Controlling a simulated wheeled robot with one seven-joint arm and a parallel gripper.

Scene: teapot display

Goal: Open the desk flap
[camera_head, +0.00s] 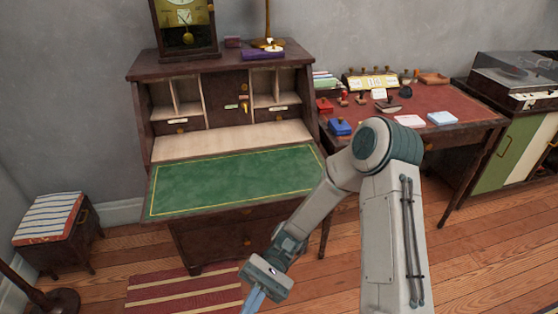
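The wooden desk (135,72) stands against the wall at centre left. Its flap (235,182) is down, lying about level, with its green inlay and thin gold border facing up. The pale inner surface and compartments behind it are exposed. My gripper (254,300) is at the bottom edge of the view, below and in front of the flap, apart from it. Its fingers are partly cut off by the frame, and whether they are open or shut does not show.
A side table (450,108) with stamps, boxes and papers stands to the right, beside a record player cabinet (515,150). A small stool (48,225) is at the left. A striped rug (185,292) lies before the desk. A clock (184,25) and lamp stand on top.

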